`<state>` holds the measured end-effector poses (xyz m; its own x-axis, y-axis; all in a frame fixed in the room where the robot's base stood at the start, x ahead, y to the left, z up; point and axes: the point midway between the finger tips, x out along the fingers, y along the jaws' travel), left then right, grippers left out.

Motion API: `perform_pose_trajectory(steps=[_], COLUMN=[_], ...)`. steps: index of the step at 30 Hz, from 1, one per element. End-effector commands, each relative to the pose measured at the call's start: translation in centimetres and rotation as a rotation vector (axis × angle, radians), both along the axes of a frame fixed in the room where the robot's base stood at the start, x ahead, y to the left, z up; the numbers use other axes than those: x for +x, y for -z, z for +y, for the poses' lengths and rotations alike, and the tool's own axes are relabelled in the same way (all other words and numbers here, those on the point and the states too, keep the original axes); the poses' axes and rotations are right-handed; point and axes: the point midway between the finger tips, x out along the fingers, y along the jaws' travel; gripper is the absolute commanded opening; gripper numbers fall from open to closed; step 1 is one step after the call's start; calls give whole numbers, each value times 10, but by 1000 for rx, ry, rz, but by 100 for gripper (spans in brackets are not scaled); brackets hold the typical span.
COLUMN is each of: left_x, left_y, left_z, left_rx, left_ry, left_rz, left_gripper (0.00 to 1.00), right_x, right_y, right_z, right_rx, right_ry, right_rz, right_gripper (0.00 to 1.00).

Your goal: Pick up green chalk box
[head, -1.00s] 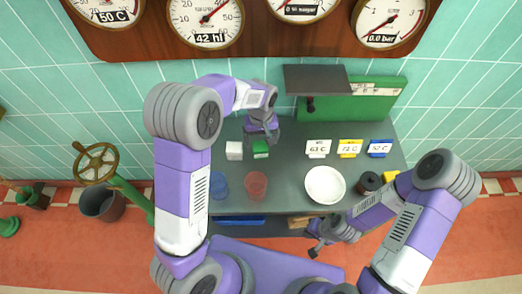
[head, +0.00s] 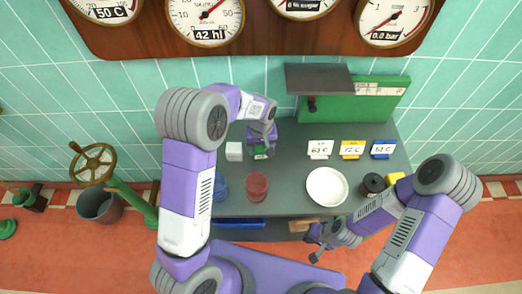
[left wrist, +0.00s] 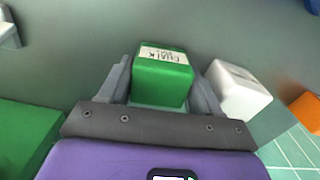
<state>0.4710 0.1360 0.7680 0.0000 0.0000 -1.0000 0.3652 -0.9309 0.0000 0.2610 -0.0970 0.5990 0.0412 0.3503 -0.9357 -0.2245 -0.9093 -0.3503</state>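The green chalk box (left wrist: 162,80), with a white label reading "CHALK", stands on the grey table in the left wrist view. It lies between the two fingers of my left gripper (left wrist: 162,85), which are spread with the box between them; a small gap seems to show on the right side. In the head view the green box (head: 260,152) is mostly hidden under my left gripper (head: 262,147). My right gripper (head: 315,247) is low in front of the table, away from the box; its fingers look apart and hold nothing visible.
A white box (left wrist: 239,88) stands close beside the green box, near the right finger. On the table (head: 290,180) are a red cup (head: 256,186), a blue cup (head: 220,187), a white plate (head: 326,187), a black spool (head: 372,184) and label cards (head: 352,149). A green board (head: 375,104) stands behind.

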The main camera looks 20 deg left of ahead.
Motion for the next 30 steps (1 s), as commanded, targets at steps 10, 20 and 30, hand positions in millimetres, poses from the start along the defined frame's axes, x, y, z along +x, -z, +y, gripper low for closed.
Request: perform_pose_trajectory(steps=[10, 20, 30], left_x=[0, 1, 0], left_y=[-1, -55, -100], left_z=[0, 0, 0], left_rx=[-1, -2, -1], left_ry=[0, 0, 0], left_rz=[-1, -6, -1], left_gripper=[25, 25, 25], right_x=[0, 0, 0], right_y=[0, -21, -34], right_z=[0, 0, 0], right_rx=[0, 0, 0], right_ry=[0, 0, 0], right_rz=[0, 0, 0], right_gripper=[0, 0, 0])
